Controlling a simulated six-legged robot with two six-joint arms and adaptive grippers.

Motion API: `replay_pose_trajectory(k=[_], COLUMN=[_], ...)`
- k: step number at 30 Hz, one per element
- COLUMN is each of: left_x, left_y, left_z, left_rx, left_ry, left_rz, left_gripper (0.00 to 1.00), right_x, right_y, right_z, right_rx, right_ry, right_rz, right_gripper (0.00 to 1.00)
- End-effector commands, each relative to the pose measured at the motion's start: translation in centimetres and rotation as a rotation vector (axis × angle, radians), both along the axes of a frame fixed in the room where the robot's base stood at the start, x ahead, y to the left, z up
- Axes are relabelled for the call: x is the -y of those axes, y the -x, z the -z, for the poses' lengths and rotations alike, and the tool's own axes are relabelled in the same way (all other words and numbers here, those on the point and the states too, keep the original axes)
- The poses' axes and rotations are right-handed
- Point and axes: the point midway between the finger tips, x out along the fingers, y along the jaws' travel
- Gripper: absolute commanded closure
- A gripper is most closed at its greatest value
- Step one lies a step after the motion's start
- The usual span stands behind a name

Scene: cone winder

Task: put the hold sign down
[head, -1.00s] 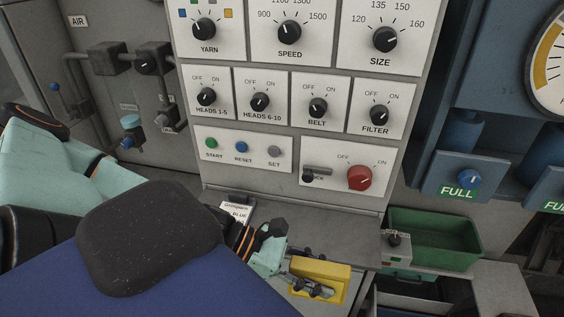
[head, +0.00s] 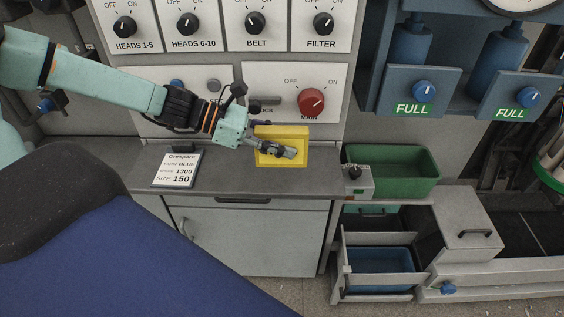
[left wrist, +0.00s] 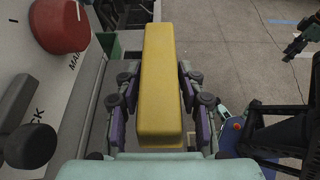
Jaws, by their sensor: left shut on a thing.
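The hold sign (head: 290,133) is a plain yellow block on the side I see, with no lettering visible. My left gripper (head: 275,151) is shut on it, in front of the lower panel and over the grey ledge (head: 235,182). In the left wrist view the yellow sign (left wrist: 160,75) stands between both fingers (left wrist: 160,98). I cannot tell whether its lower edge touches the ledge.
The red main knob (head: 311,102) and the lock lever (head: 265,104) are close behind the sign. A card (head: 177,168) lies left on the ledge. A small switch box (head: 356,181) and a green bin (head: 408,172) stand right. Ledge between card and sign is clear.

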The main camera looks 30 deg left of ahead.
Motion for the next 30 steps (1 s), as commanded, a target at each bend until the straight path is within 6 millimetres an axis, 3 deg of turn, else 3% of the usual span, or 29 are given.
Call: replay_pose_trajectory(k=[1, 6, 10, 17, 24, 30], left_x=[-0.4, -1.8, -1.7, -1.7, -1.8, -2.1], left_y=[-0.7, -3.0, -2.9, -2.9, -3.0, -3.6], left_z=[0.5, 0.5, 2.3, 3.6, 6.9, 7.1], left_rx=[0.003, 0.001, -0.002, 0.001, 0.000, 0.001], left_ry=[-0.007, -0.008, 0.000, 0.000, -0.002, 0.001], left_rz=[0.001, 0.001, 0.000, 0.000, 0.000, -0.001], left_gripper=[0.93, 0.93, 0.93, 0.93, 0.93, 0.93], right_x=[0.0, 0.0, 0.0, 0.0, 0.0, 0.0], right_y=[0.0, 0.0, 0.0, 0.0, 0.0, 0.0], right_z=[1.1, 3.0, 4.1, 4.8, 6.8, 7.1], right_rx=[0.000, 0.000, 0.000, 0.000, 0.000, 0.000], right_ry=[0.000, 0.000, 0.000, 0.000, 0.000, 0.000], right_rz=[0.000, 0.000, 0.000, 0.000, 0.000, 0.000], right_gripper=[0.60, 0.60, 0.60, 0.60, 0.60, 0.60])
